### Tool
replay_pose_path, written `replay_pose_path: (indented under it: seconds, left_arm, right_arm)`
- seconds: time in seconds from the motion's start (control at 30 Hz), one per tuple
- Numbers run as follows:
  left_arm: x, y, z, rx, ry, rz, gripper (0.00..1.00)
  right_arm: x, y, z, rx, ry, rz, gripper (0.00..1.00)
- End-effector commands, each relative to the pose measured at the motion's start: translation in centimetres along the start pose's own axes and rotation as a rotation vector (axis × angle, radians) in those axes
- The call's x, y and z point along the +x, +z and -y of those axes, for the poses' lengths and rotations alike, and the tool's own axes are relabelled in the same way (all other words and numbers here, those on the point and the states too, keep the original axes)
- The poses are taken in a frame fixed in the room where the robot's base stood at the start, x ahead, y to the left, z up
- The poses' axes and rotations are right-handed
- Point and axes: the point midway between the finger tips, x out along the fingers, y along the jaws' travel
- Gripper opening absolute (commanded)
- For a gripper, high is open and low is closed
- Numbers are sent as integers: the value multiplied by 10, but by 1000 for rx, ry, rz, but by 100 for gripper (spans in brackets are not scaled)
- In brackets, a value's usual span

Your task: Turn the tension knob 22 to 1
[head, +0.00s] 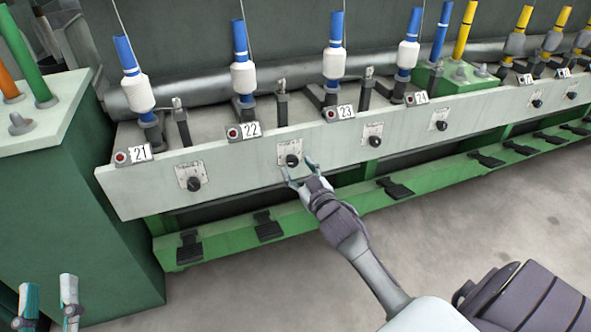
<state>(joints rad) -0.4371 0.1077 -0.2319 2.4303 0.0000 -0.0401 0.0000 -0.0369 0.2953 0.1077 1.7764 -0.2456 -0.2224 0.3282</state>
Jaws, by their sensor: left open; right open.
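The black tension knob 22 (292,160) sits on a small white dial plate on the pale front rail, below and right of the number plate 22 (244,131). The dial marks and the knob's setting are too small to read. My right gripper (297,170) is open at this knob, its fingertips near the knob's lower left and lower right. I cannot tell whether they touch it. My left gripper (48,292) is open and empty at the bottom left, far from the knob, in front of the green cabinet.
Similar knobs sit along the rail, including one by plate 21 (193,183) and one by plate 23 (374,141). Blue and yellow spindles stand above. A green lower beam (340,208) carries black pedals. A green cabinet (75,215) stands left. Floor is clear in front.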

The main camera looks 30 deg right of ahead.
Motion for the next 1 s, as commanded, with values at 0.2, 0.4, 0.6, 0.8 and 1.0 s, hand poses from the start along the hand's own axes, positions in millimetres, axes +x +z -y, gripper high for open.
replay_pose_path:
  seconds: [0.2, 0.4, 0.6, 0.8, 1.0]
  left_arm:
    - [-1, -18, -2, -4, 5, -109, 40]
    - [-1, -21, -3, -5, 6, -127, 40]
    - [-1, -21, -3, -5, 6, -126, 40]
    - [-1, -21, -3, -5, 6, -125, 40]
    - [0, -21, -3, -5, 6, -124, 40]
  right_arm:
    - [16, 1, 0, -1, 0, 0, 59]
    - [19, 0, 0, 0, 0, 1, 59]
    - [18, 0, 0, 0, 0, 1, 48]
    - [18, 0, 0, 0, 0, 1, 14]
    - [18, 0, 0, 3, -1, 1, 0]
